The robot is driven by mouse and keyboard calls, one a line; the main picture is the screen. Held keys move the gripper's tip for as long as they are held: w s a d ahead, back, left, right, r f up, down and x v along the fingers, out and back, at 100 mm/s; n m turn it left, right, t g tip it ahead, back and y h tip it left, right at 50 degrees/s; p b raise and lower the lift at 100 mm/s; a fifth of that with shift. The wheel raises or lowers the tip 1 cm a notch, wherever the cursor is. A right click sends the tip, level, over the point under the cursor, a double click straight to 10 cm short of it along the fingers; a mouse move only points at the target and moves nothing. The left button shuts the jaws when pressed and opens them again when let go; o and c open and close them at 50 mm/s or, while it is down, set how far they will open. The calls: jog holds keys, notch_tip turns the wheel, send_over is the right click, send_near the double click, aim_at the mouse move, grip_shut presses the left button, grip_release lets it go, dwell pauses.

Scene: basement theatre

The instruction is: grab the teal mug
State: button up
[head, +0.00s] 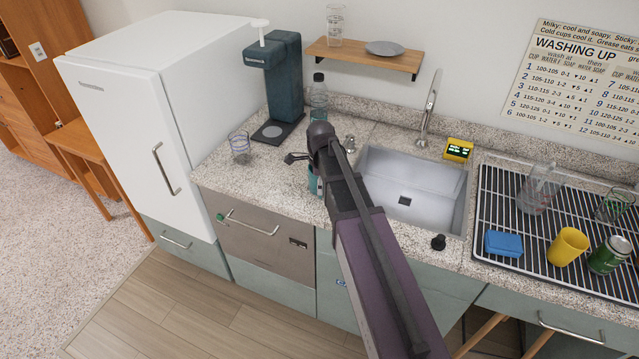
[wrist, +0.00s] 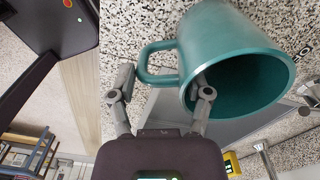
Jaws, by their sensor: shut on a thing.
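The teal mug (wrist: 222,38) fills the upper middle of the wrist view, tilted in the picture, with its open mouth facing right and down. Its handle points left, between the fingers of my gripper (wrist: 164,78). One finger is left of the handle; the other is at the rim, seemingly inside the mouth. My gripper is shut on the mug at its handle side. In the head view a sliver of the teal mug (head: 313,181) shows left of my arm, by the counter's front; the rest is hidden. Whether it touches the counter is unclear.
The sink (head: 410,188) is right of my arm. A drinking glass (head: 240,147) and a dark teal dispenser (head: 273,85) stand left; a bottle (head: 318,97) stands behind. The drying rack (head: 500,205) holds a yellow cup (head: 567,247), a blue sponge (head: 503,244), a green can (head: 608,255) and glasses.

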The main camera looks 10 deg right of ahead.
jog(key=shift+r+p, duration=0.2)
jog(key=shift+p, duration=0.1)
jog(key=shift+r+p, duration=1.65)
jog(key=shift+r, duration=0.05)
jog(key=s+d+r+p, duration=0.1)
jog(key=s+d, duration=0.7)
jog(key=s, duration=0.5)
jog(key=shift+s, duration=0.35)
